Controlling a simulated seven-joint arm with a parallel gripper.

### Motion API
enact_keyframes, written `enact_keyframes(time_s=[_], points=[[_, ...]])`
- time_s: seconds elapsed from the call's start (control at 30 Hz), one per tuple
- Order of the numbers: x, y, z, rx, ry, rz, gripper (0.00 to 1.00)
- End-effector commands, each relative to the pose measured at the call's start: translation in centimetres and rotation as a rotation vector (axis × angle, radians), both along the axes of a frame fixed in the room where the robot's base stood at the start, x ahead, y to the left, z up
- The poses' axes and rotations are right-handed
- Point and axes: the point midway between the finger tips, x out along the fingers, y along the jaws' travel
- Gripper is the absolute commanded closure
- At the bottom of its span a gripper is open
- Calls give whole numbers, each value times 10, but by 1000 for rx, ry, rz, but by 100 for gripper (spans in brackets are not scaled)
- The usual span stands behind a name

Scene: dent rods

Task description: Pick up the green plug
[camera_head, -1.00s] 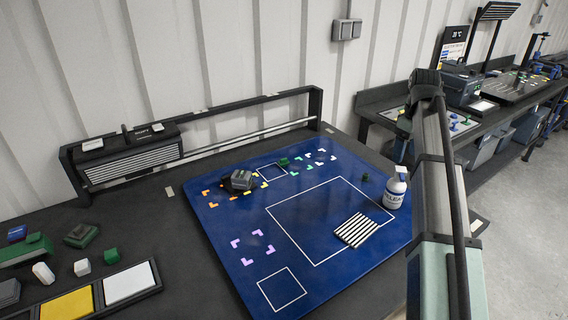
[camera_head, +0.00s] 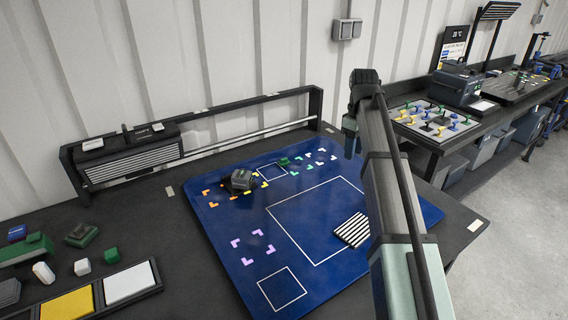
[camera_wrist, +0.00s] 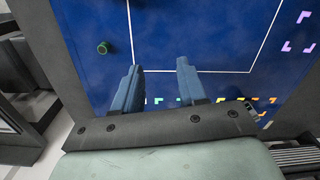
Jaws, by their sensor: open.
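The green plug (camera_wrist: 103,48) shows in the wrist view as a small round green piece with a reddish middle. It stands on the blue mat (camera_head: 330,240), just outside the large white outlined rectangle. In the head view I cannot make it out; my arm covers that part of the mat. My gripper (camera_wrist: 159,64) is open, with nothing between its two blue fingers. The plug is to the left of the fingers and a little higher in the wrist picture, apart from them. In the head view my gripper (camera_head: 350,138) hangs above the mat's far right part.
A grey device (camera_head: 241,180) and a small green block (camera_head: 283,162) sit near the mat's far edge. A dark rail (camera_head: 250,100) runs behind. The spray bottle is hidden now. The mat's middle is clear.

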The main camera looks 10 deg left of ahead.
Motion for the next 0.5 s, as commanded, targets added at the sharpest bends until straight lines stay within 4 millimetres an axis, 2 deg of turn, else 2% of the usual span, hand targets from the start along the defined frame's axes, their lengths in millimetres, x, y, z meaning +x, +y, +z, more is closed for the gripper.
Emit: enact_keyframes(time_s=[0.03,0.1,0.5], points=[[7,23,-1,-2,7,28,58],[12,46,-4,-3,14,56,58],[41,155,-13,-12,36,144,58]])
